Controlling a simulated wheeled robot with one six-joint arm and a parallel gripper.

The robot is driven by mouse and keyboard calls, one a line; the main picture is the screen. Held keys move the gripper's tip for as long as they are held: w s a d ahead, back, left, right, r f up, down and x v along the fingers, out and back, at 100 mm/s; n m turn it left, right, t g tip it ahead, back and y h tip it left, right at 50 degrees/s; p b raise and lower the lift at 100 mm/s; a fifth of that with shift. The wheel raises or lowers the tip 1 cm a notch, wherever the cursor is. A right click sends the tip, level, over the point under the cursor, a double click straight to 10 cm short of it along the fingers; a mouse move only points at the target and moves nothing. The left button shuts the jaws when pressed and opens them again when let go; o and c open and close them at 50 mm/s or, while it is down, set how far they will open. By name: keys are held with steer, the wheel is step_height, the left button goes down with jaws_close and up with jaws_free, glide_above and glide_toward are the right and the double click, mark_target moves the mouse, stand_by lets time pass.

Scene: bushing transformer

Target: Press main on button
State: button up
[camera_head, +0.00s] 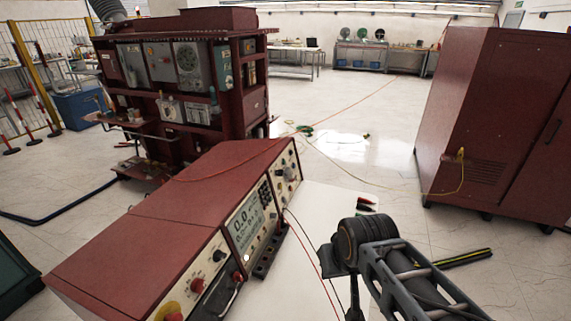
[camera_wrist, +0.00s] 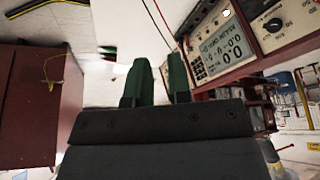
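The red control console (camera_head: 150,215) stands on a white table at front centre, with its panels facing right. Its panel has a lit display (camera_head: 246,222) reading 0.0, black knobs (camera_head: 219,256), a red button (camera_head: 238,277) and a red emergency-type knob on yellow (camera_head: 172,312). I cannot read which control is labelled main on. The display also shows upside down at the upper right of the wrist view (camera_wrist: 222,45), with a pale round button (camera_wrist: 226,13) near it. My gripper (camera_wrist: 158,82) has green fingers with a narrow empty gap, apart from the panel.
Thin red and black cables (camera_head: 318,262) run over the white table (camera_head: 285,285) beside the console. A large red cabinet (camera_head: 505,120) stands at the right, and a red transformer unit (camera_head: 185,80) behind at the left. The floor between them is mostly clear, with thin cables.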

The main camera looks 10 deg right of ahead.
jaws_close()
stand_by(1.4)
